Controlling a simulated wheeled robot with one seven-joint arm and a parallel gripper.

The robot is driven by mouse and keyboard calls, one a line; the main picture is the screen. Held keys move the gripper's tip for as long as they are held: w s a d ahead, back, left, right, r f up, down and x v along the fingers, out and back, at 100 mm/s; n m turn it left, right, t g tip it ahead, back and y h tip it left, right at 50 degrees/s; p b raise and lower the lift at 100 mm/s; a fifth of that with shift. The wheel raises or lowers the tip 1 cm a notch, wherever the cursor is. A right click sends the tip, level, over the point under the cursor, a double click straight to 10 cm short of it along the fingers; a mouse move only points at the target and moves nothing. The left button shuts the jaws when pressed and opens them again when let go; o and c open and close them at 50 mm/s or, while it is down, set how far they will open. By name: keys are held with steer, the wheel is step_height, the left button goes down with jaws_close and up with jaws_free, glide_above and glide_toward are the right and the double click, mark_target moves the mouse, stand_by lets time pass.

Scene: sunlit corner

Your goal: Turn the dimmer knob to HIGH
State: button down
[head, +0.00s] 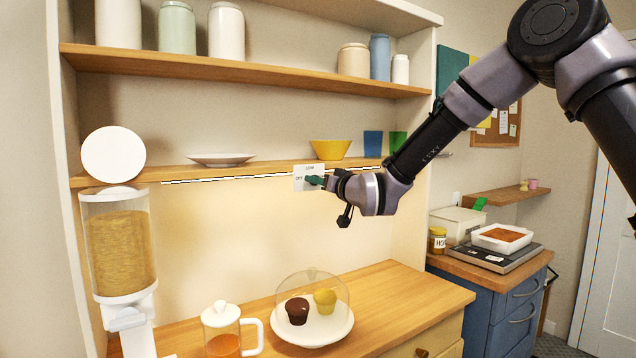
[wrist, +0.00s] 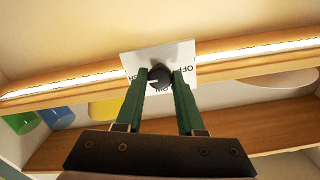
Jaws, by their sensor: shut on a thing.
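The dimmer knob (wrist: 159,75) is small, round and dark, in the middle of a white wall plate (wrist: 183,56). The plate also shows in the head view (head: 300,172), on the wall under the lower shelf. OFF reads at the left of the plate in the head view and LOW at its top; the wrist view shows it inverted. A partly hidden label ending in H sits at the wrist view's left. A pale mark shows on the knob's left side there. My gripper (wrist: 160,80) has its green fingers shut on the knob; in the head view it hides the plate's right part.
A lit strip (head: 230,178) runs under the shelf. A yellow bowl (head: 330,149) and blue cup (head: 373,143) stand above. Below, a domed plate of muffins (head: 312,330), a teapot (head: 222,330) and a grain dispenser (head: 120,250) stand on the counter, which is clear at right.

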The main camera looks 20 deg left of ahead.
steer(key=shift+f, duration=0.15)
steer(key=c, duration=0.5)
jaws_free()
steer(key=v, duration=1.1)
steer(key=shift+w, duration=0.1)
